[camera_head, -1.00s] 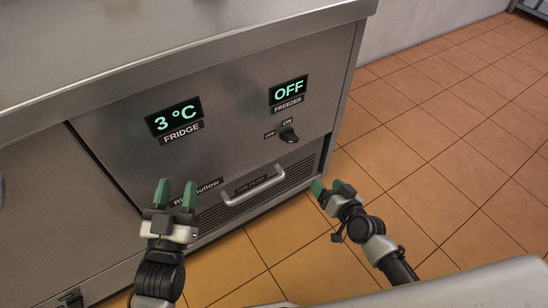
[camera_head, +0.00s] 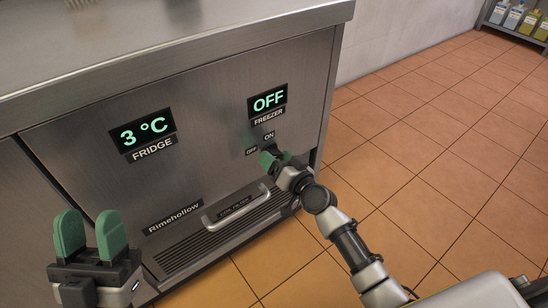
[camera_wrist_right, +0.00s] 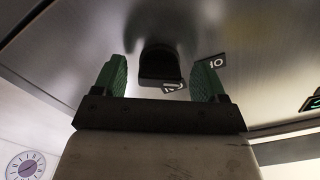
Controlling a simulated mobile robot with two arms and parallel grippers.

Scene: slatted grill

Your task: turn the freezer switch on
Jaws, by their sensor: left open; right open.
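The freezer switch is a black knob (camera_wrist_right: 160,66) on the steel front panel. In the right wrist view it stands between the two open green fingers of my right gripper (camera_wrist_right: 160,80), with a gap on each side. In the head view the right gripper (camera_head: 274,158) covers most of the knob, just below the ON label (camera_head: 269,136) and beside the OFF label (camera_head: 251,152). The freezer display (camera_head: 268,100) above reads OFF. My left gripper (camera_head: 90,235) is open and empty at the lower left, in front of the panel.
The fridge display (camera_head: 144,131) reads 3 °C to the left. Below are a vent grille with a handle (camera_head: 235,208) and a Rimehollow label (camera_head: 174,217). The steel counter edge (camera_head: 180,82) juts out above. The tiled floor (camera_head: 430,150) at right is clear.

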